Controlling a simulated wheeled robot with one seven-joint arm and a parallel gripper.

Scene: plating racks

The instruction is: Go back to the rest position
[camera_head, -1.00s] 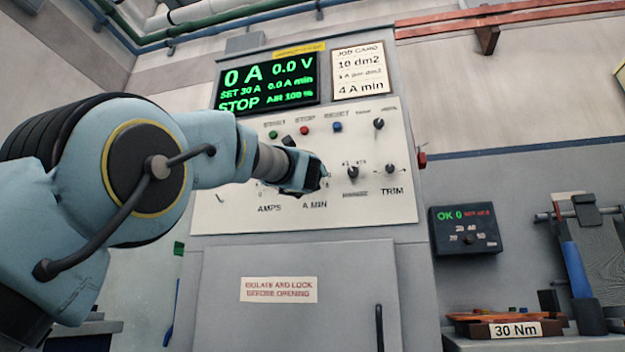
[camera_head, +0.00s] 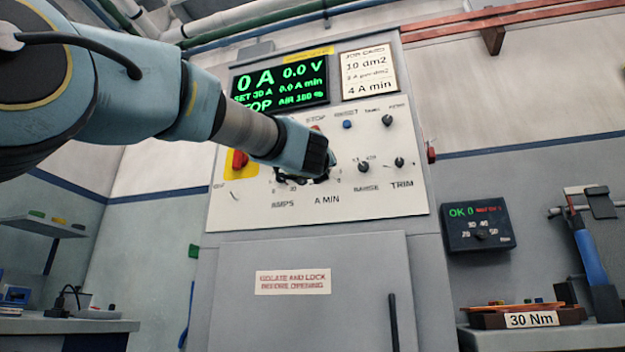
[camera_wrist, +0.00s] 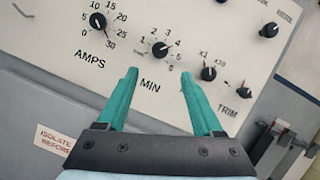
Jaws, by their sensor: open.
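My gripper (camera_wrist: 157,95) is open and empty in the wrist view, its two teal fingers apart in front of the control panel (camera_wrist: 200,20). The A MIN knob (camera_wrist: 160,48) shows between and beyond the fingertips, and I see nothing held. The AMPS knob (camera_wrist: 97,21) is up and to the left, pointing near 30. In the head view my gripper (camera_head: 322,163) is before the middle of the panel (camera_head: 380,200). My arm hides part of the panel's left side, and the fingers are hard to make out there.
The green display (camera_head: 280,82) reads 0 A, 0.0 V, STOP. A job card (camera_head: 369,72) hangs beside it. The cabinet door (camera_head: 345,255) has a vertical handle (camera_head: 393,323). At right are a black torque box (camera_head: 477,227) and a tray marked 30 Nm (camera_head: 530,320).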

